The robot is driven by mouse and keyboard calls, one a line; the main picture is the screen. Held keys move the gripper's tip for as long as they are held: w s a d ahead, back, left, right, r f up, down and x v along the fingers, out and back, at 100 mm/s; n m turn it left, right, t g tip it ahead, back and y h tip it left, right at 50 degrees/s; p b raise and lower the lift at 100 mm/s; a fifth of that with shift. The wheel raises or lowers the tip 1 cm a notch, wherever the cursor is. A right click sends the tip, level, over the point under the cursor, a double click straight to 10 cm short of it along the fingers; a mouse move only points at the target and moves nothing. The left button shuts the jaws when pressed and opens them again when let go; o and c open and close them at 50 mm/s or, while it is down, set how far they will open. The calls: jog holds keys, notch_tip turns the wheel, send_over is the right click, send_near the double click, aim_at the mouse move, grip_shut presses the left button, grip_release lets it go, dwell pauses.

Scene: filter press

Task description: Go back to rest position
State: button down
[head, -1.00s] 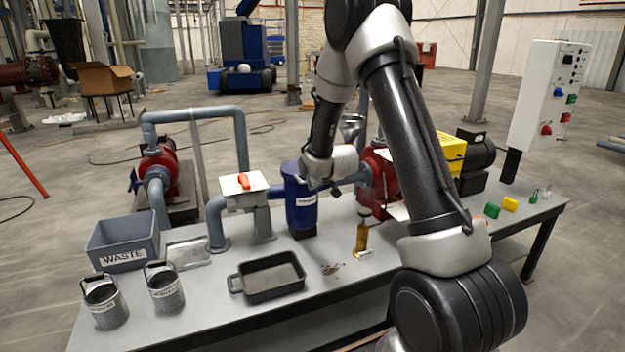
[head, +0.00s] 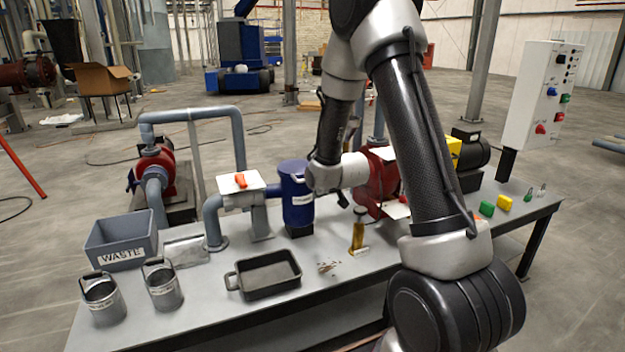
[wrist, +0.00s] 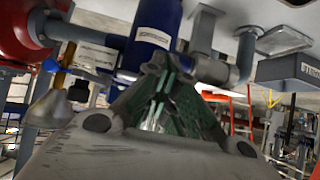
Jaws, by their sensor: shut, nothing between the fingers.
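My gripper shows in the wrist view (wrist: 160,95), its dark green fingers drawn together with nothing between them. In the head view my arm reaches over the bench, and its wrist is beside the blue filter housing (head: 298,200); the fingers are hidden there. The blue housing also shows behind the fingers in the wrist view (wrist: 155,35), where the picture is turned over. Whether the fingers touch anything cannot be told.
Open floor lies behind the bench.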

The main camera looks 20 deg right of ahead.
jog(key=s+f+g, duration=0.3)
jog(key=s, duration=0.4)
jog(key=s+f+g, duration=0.3)
jog(key=s+g, duration=0.1)
jog(key=s, duration=0.4)
jog(key=s+r, duration=2.3)
jog(key=r, duration=0.3)
jog(key=shift+s+a+r+t, duration=0.15)
jog(key=shift+s+a+t, duration=0.1)
jog(key=shift+t, duration=0.15)
